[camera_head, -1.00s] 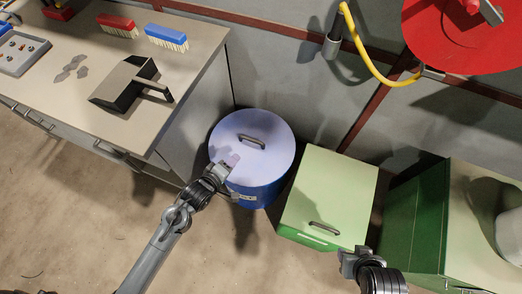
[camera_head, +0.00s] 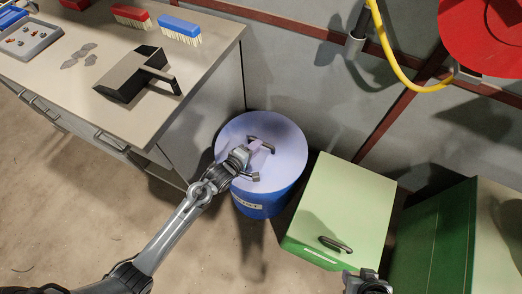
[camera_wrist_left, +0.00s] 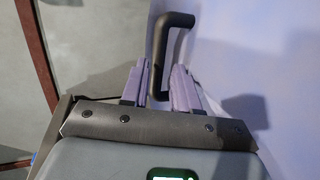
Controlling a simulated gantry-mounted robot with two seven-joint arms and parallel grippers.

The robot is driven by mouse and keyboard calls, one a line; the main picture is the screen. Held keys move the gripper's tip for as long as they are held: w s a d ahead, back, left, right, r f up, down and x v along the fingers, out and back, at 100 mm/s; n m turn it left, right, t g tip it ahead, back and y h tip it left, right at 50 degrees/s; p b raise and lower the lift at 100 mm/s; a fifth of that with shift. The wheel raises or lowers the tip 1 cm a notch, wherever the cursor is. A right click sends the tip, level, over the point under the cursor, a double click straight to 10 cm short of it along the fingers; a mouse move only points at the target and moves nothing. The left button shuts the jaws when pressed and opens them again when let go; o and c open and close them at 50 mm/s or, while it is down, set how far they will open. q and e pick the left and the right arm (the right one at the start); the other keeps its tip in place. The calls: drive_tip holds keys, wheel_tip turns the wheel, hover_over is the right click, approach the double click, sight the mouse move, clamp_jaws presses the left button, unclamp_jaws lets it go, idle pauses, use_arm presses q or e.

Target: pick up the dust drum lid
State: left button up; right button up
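The dust drum lid (camera_head: 285,135) is a round pale lavender disc with a dark bar handle (camera_head: 262,146), on top of the blue drum (camera_head: 262,207). My left gripper (camera_head: 262,150) is over the lid at the handle. In the left wrist view the two purple finger pads (camera_wrist_left: 158,88) stand apart, with the lower end of the dark handle (camera_wrist_left: 160,50) between them. A gap shows on each side of the handle, so the fingers do not grip it. My right gripper (camera_head: 365,282) is at the bottom edge near the green bin, mostly cut off.
A pale green lidded bin (camera_head: 345,205) with a dark handle stands right of the drum. A darker green box (camera_head: 430,240) is further right. A workbench (camera_head: 60,85) with a dustpan (camera_head: 138,75) and brushes is on the left. The wall is close behind the drum.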

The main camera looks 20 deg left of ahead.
use_arm(q)
drive_tip(key=b+x, duration=0.1)
drive_tip(key=x, duration=0.3)
drive_tip(key=shift+r+b, duration=0.15)
drive_tip(key=shift+b, duration=0.25)
clamp_jaws()
